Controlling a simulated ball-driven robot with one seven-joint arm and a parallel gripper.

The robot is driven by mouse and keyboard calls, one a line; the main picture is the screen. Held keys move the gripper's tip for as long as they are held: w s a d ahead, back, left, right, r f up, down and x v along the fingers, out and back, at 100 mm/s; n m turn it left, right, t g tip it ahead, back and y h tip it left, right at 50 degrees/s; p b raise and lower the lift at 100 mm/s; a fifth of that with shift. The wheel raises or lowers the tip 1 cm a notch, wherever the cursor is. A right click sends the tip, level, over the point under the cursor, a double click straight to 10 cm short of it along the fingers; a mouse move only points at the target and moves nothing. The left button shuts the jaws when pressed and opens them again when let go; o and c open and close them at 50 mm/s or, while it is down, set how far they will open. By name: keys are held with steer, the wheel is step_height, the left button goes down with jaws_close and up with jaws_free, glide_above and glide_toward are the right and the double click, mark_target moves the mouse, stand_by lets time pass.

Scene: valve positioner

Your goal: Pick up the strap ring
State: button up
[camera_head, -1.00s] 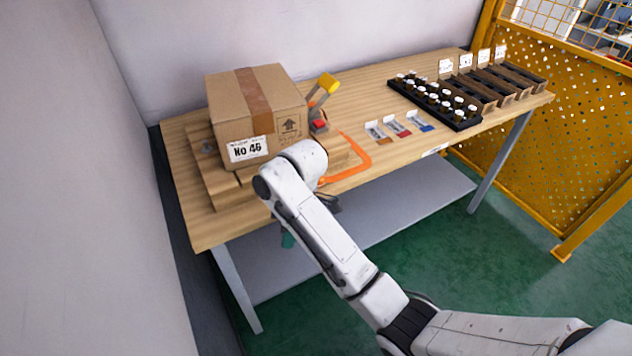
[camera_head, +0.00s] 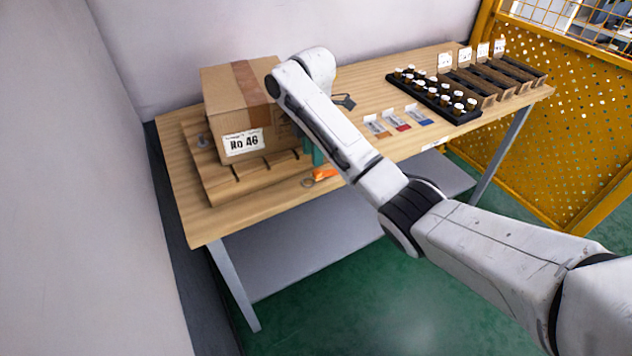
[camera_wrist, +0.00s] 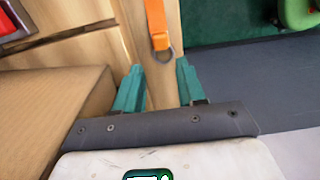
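The strap ring (camera_wrist: 165,55) is a small dark metal ring at the end of an orange strap (camera_wrist: 157,22) in the wrist view. It lies near the edge of the wooden table. In the head view the ring (camera_head: 307,183) shows beside the short visible piece of orange strap (camera_head: 326,174). My gripper (camera_wrist: 159,68) has two teal fingers held apart with nothing between them. The ring is just beyond the fingertips, roughly in line with the gap. In the head view my arm hides most of the strap, and a teal part of my gripper (camera_head: 311,150) shows above the strap.
A cardboard box (camera_head: 225,100) with a label sits on a slatted wooden pallet (camera_head: 225,185) beside my gripper. A black tray of bottles (camera_head: 440,105), small cards (camera_head: 402,121) and dark racks (camera_head: 490,85) stand to the right. The front-left table edge is clear.

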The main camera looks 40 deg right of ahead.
mark_target(314, 173)
steer(key=shift+s+f+p, duration=0.15)
steer(key=shift+f+p, duration=0.15)
steer(key=shift+f, duration=3.2)
jaws_close()
